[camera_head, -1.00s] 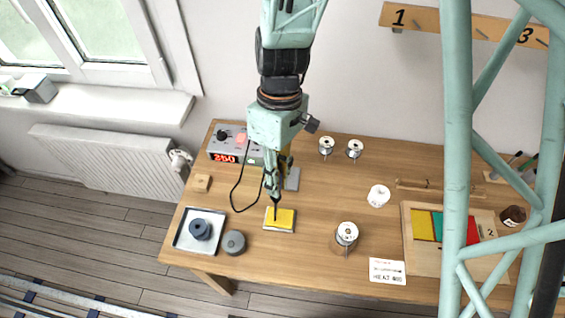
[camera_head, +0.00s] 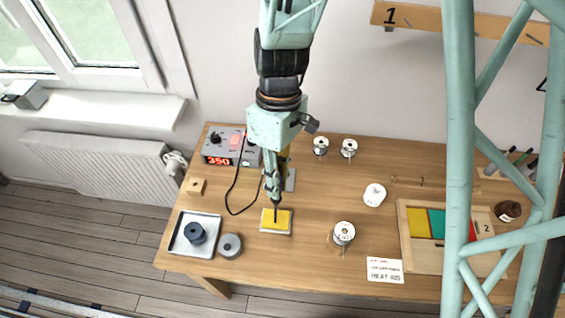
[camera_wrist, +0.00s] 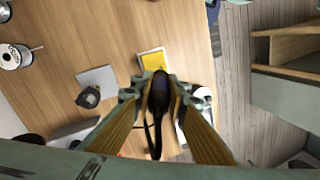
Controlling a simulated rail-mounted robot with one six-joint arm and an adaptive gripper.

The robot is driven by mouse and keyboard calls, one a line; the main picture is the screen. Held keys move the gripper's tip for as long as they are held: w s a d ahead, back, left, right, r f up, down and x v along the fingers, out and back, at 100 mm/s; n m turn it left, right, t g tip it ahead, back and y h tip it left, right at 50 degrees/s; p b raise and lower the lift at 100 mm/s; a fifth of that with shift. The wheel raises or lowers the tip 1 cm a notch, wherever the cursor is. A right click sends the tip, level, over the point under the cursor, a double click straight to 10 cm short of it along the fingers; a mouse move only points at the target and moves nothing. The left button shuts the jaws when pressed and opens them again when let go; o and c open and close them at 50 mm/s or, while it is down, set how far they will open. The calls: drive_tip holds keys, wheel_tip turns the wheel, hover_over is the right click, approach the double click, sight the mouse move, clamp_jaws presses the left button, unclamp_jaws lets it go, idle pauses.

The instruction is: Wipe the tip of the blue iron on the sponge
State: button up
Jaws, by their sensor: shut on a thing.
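My gripper (camera_head: 271,188) is shut on the iron, whose dark blue handle (camera_wrist: 159,98) shows between the fingers in the wrist view. The iron points down, and its thin dark tip (camera_head: 275,214) is at the yellow sponge (camera_head: 283,222) in the head view. I cannot tell whether the tip presses on it or hovers just above. The sponge lies in a pale tray on the wooden table; it also shows in the wrist view (camera_wrist: 154,61), just beyond the handle. A dark cord (camera_head: 232,195) loops left from the iron.
A grey station (camera_head: 224,145) with a red display reading 350 stands at the back left. A metal tray (camera_head: 178,240) with a dark blue spool and a grey round tin (camera_head: 230,246) are left of the sponge. A solder reel (camera_head: 344,233) stands to the right, beyond bare table.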

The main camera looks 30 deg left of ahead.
drive_tip(key=shift+w+d, duration=0.1)
drive_tip(key=shift+d, duration=0.1)
drive_tip(key=shift+w+d, duration=0.15)
drive_tip(key=shift+d, duration=0.15)
drive_tip(key=shift+w+d, duration=0.1)
drive_tip(key=shift+d, duration=0.05)
idle(0.5)
drive_tip(key=shift+w+d+b, duration=0.2)
drive_tip(key=shift+d+b, duration=0.2)
drive_tip(key=shift+s+a, duration=0.15)
drive_tip(key=shift+a, duration=0.05)
idle(0.3)
drive_tip(key=shift+s+a+r, duration=0.1)
drive_tip(key=shift+s+a, duration=0.1)
drive_tip(key=shift+a, duration=0.2)
